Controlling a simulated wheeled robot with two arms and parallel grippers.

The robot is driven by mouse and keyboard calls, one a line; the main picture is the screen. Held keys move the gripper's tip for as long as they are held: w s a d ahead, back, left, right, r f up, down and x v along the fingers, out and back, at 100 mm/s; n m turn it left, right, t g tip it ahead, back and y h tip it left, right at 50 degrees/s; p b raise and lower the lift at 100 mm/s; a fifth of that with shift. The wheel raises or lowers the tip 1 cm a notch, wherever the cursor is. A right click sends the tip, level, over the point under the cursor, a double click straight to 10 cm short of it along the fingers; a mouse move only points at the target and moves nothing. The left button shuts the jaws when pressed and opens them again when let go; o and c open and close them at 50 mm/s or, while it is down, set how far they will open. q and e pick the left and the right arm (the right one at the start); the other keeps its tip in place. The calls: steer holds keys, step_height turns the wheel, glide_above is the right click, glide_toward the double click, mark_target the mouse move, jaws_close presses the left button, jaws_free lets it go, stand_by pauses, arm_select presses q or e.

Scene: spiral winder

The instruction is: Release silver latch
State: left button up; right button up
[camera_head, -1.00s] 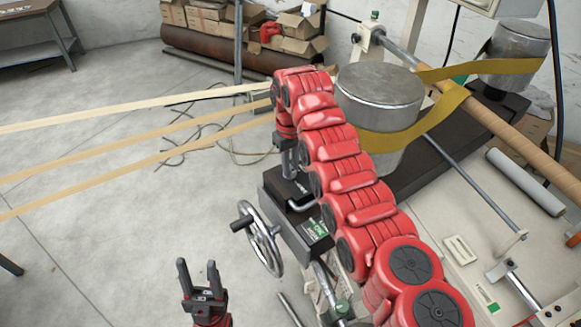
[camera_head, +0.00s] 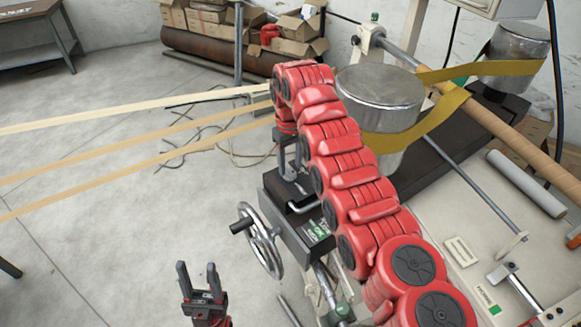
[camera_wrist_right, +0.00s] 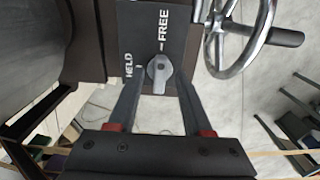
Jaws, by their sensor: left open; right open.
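The silver latch (camera_wrist_right: 158,70) is a small grey turn knob on a dark plate marked HELD and FREE in the right wrist view. The HELD word is left of it and FREE is above it. Its exact pointing direction is hard to tell. My right gripper (camera_wrist_right: 159,82) is open, with one finger on each side of the knob; contact is unclear. In the head view my right gripper (camera_head: 287,165) points down at the black box (camera_head: 303,230), and the latch is hidden there. My left gripper (camera_head: 197,270) is open and empty above the floor at the bottom.
A chrome handwheel (camera_head: 260,241) stands left of the black box, close to my right gripper, and shows in the right wrist view (camera_wrist_right: 240,35). Tan strips (camera_head: 130,155) stretch in from the left. A metal drum (camera_head: 380,97) with a yellow band is behind my right arm.

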mark_target(290, 169)
steer(key=shift+r, duration=0.8)
step_height(290, 169, up, 2)
steer(key=shift+r+b, duration=0.2)
steer(key=shift+b, duration=0.15)
step_height(290, 169, up, 12)
steer(key=p, duration=1.1)
steer(key=shift+f, duration=0.1)
